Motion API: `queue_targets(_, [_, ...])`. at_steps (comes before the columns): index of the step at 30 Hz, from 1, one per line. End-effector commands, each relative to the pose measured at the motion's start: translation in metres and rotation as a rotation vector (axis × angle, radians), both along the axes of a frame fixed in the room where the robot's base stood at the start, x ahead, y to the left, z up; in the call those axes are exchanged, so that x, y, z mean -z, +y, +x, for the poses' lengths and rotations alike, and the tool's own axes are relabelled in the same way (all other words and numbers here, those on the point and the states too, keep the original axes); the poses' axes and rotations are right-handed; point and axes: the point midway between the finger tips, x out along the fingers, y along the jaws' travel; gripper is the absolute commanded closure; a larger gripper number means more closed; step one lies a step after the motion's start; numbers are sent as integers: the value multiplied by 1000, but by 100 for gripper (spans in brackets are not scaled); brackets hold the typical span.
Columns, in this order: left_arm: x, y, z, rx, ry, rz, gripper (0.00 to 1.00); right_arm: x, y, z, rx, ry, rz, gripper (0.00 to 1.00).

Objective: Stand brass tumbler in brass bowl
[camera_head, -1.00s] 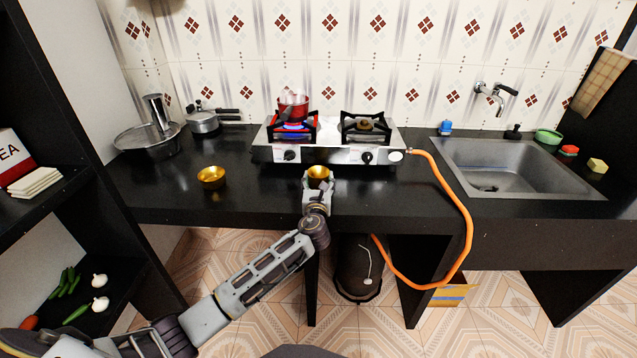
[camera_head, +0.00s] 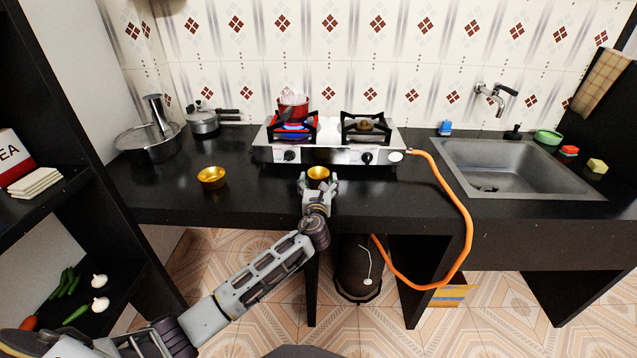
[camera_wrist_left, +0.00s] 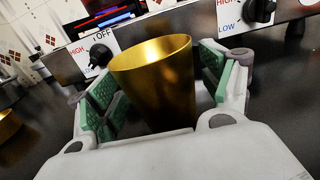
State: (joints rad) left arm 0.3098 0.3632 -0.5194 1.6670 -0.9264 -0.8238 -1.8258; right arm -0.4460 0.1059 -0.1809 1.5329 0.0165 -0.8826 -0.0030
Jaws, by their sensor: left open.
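The brass tumbler (camera_head: 318,174) stands upright on the black counter just in front of the stove. My left gripper (camera_head: 319,184) is open, with its fingers spread on either side of the tumbler. In the left wrist view the tumbler (camera_wrist_left: 160,80) sits between the green finger pads, with a gap at the left pad; its base is hidden by the gripper's palm. The brass bowl (camera_head: 211,178) stands empty on the counter to the left of the tumbler, and its edge shows at the left of the left wrist view (camera_wrist_left: 8,124). My right gripper is not in view.
The stove (camera_head: 328,153) stands right behind the tumbler, with a red pot (camera_head: 293,112) on its lit left burner. An orange hose (camera_head: 465,205) runs down from its right side. Pans (camera_head: 148,146) stand at the back left. The counter between bowl and tumbler is clear.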

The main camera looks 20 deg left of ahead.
Motion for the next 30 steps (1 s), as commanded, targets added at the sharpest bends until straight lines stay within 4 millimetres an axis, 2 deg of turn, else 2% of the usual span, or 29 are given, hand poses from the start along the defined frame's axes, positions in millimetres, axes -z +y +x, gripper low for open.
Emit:
queue_targets(8, [-1,-4,-15,0,0,1,20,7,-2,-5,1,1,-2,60])
queue_targets(19, [-2,-16,-56,1,-1,-1,20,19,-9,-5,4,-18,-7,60])
queue_targets(30, [-2,-28,-97,0,0,-1,20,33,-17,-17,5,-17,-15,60])
